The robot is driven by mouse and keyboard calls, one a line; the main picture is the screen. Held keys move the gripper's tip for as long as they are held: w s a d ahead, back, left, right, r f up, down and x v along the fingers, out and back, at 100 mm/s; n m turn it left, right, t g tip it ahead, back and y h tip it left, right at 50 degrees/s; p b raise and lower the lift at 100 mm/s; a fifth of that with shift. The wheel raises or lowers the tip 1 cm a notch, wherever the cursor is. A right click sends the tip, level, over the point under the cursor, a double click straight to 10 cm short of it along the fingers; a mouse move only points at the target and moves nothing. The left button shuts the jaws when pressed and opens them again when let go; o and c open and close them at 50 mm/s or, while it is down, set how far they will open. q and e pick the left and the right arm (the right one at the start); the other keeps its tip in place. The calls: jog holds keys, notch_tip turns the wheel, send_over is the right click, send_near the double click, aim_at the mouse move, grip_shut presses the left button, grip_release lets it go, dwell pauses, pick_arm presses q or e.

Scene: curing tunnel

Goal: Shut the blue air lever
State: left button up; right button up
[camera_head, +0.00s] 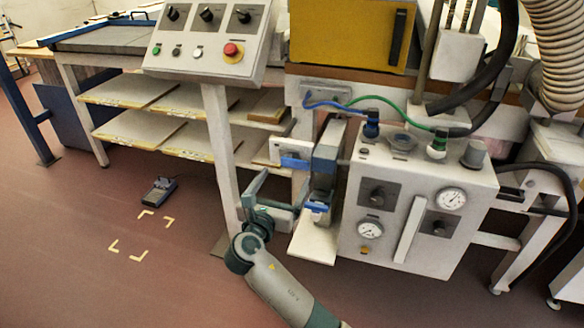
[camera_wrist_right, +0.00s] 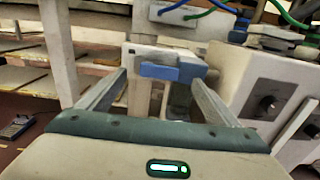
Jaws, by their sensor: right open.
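The blue air lever (camera_head: 296,162) is a short blue bar on a white block, left of the white control box, below the bench edge. In the right wrist view the lever (camera_wrist_right: 172,72) lies crosswise between the tips of my right gripper (camera_wrist_right: 160,82). In the head view my right gripper (camera_head: 284,184) reaches up from below, just in front of and below the lever. Its fingers are spread, with one on each side. I cannot tell whether either finger touches the lever. My left gripper is not in view.
The white control box (camera_head: 400,240) with gauges and knobs stands close on the right. A post of the button panel (camera_head: 220,140) rises on the left. Blue and green hoses (camera_head: 385,98) run above. A small blue-grey device (camera_head: 159,190) lies on open floor at left.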

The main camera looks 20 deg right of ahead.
aim_at(295, 162)
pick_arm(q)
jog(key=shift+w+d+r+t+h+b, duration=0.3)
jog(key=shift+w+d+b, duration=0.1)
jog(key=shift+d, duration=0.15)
pick_arm(e)
jog(key=x, duration=0.7)
jog(key=shift+d, duration=0.1)
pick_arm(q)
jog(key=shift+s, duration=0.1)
